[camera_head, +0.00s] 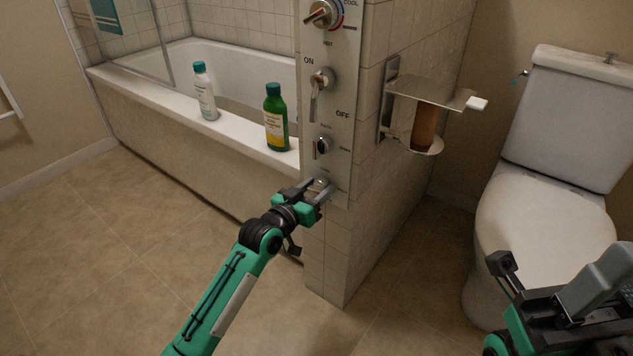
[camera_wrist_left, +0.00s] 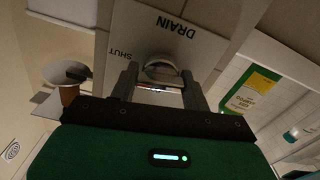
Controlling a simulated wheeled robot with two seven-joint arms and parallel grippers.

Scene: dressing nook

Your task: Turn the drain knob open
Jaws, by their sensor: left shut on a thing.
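The drain knob (camera_wrist_left: 160,68) is a round metal knob on a white plate (camera_wrist_left: 188,48) marked DRAIN and SHUT in the left wrist view. In the head view the drain knob (camera_head: 319,184) is at the bottom of the control panel, partly hidden by my gripper. My left gripper (camera_head: 318,190) is at the knob with its fingers on either side, shut on it. The left fingers also show in the left wrist view (camera_wrist_left: 158,85). My right gripper (camera_head: 513,292) is at the lower right, away from the panel; its jaw state is unclear.
The control panel (camera_head: 340,95) carries other knobs and a lever above. A green bottle (camera_head: 276,118) and a white bottle (camera_head: 205,92) stand on the tub rim (camera_head: 165,97). A metal holder (camera_head: 425,92) juts from the tiled wall. A toilet (camera_head: 545,210) stands right. The left floor is clear.

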